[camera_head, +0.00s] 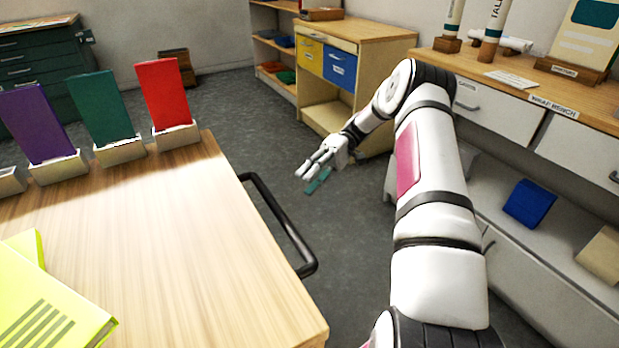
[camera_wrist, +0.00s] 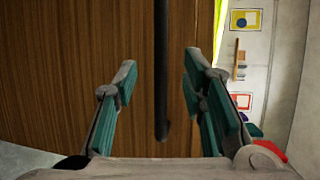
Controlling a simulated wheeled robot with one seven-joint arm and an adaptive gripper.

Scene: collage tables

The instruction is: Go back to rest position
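My gripper (camera_head: 318,168) hangs in the air beyond the right edge of the wooden table, in the middle of the head view. My white arm reaches forward and bends back toward the table. In the wrist view my gripper (camera_wrist: 160,65) has its two teal-padded fingers spread apart with nothing between them. A wooden panel (camera_wrist: 80,70) with a dark vertical bar (camera_wrist: 160,75) fills the view behind the fingers. A small teal strip (camera_head: 318,181) shows just by the fingertips in the head view; I cannot tell whether it is part of my gripper.
The wooden table (camera_head: 180,240) holds purple (camera_head: 38,120), green (camera_head: 101,107) and red (camera_head: 163,93) panels in stands, plus a lime book (camera_head: 45,305). A black rail (camera_head: 285,225) juts from its side. A drawer bench (camera_head: 500,110) stands right, a cabinet (camera_head: 350,60) behind. Grey floor (camera_head: 235,110) is open between.

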